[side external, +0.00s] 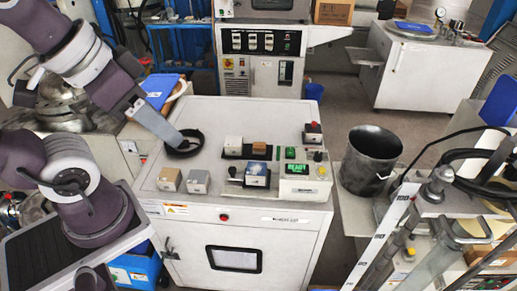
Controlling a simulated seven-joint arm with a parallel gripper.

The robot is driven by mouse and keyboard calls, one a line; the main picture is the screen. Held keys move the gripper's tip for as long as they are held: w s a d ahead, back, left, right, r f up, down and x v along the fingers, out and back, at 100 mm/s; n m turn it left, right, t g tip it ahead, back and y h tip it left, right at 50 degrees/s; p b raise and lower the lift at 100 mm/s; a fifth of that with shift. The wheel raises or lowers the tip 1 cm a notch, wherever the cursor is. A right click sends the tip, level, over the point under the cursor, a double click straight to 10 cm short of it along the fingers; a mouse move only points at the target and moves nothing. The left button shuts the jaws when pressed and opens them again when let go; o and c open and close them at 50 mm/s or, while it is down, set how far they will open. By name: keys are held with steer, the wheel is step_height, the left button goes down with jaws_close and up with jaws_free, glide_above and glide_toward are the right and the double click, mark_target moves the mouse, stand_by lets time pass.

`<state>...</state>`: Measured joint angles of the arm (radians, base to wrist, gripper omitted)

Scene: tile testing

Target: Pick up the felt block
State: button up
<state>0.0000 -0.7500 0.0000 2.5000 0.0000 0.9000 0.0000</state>
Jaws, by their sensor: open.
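Several small blocks sit on the white machine's top (203,112). At the front left are a tan-topped block (170,179) and a grey-topped block (199,182). Further back are a white block (233,144) and a brown block (259,147) on a dark strip. A blue-and-white-topped block (257,174) stands in front of them. I cannot tell which one is felt. My gripper (177,138) reaches in from the upper left, open and empty, at a black ring (185,144), behind and above the front-left blocks. The exact gap is unclear.
A control box with a green READY display (296,168) stands right of the blocks, with a red button (312,127) behind. A dark metal bucket (370,160) stands right of the machine. A blue-topped item (160,88) lies beyond the gripper.

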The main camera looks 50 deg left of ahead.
steer(key=n+g, duration=0.6)
steer(key=n, duration=2.1)
glide_above(260, 145)
steer(key=f, duration=3)
steer(key=shift+s, duration=0.3)
steer(key=f, duration=0.7)
steer(key=shift+w+a+f, duration=0.15)
steer(key=shift+w, duration=0.2)
jaws_close()
